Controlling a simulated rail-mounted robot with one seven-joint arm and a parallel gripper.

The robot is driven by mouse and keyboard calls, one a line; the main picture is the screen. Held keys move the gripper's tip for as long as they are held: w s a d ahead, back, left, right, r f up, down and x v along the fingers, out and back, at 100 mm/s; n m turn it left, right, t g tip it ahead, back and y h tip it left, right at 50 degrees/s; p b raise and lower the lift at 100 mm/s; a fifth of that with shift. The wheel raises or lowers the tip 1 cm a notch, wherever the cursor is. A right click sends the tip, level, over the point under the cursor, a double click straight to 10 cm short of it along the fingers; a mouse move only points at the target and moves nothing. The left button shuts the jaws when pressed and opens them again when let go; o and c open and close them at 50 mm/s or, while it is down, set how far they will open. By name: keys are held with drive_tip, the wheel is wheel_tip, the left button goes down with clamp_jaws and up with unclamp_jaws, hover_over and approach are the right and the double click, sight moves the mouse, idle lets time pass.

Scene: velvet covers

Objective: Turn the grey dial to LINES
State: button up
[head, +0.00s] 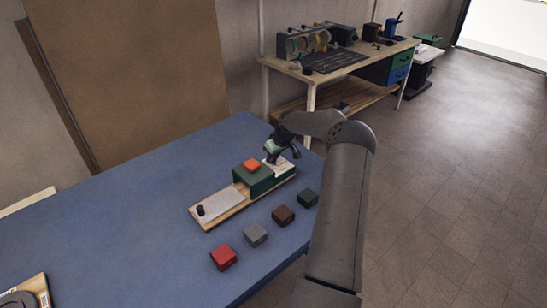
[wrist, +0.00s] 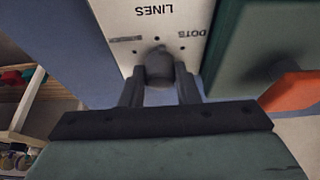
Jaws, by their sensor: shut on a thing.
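The grey dial (wrist: 160,68) sits on a white panel (wrist: 125,15) in the wrist view. My gripper (wrist: 160,84) is shut on the dial, with one finger on each side. The labels LINES (wrist: 153,10) and DOTS (wrist: 190,34) appear upside down on the panel, with a third, unreadable grey mark (wrist: 124,39) at the left. Small dark dots surround the dial. I cannot tell which label the dial points to. In the head view my gripper (head: 272,157) is over the white panel at the far right end of the board; the dial is hidden there.
A green box with an orange top (head: 252,166) stands close beside the panel. The wooden board (head: 208,222) also carries a grey plate with a black knob (head: 201,210). Several coloured cubes (head: 223,257) lie in front on the blue table (head: 120,220). A cluttered workbench (head: 345,65) stands behind.

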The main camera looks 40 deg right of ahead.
drive_tip(key=shift+d+n+y+b, duration=0.1)
drive_tip(key=shift+n+y+b, duration=0.25)
drive_tip(key=shift+n, duration=0.55)
drive_tip(key=o, duration=1)
drive_tip(key=shift+c, duration=0.2)
drive_tip(key=shift+r, duration=0.1)
drive_tip(key=b+v, duration=0.2)
drive_tip(key=v, duration=1.5)
drive_tip(key=shift+r+b, duration=0.15)
drive_tip(key=shift+b, duration=0.2)
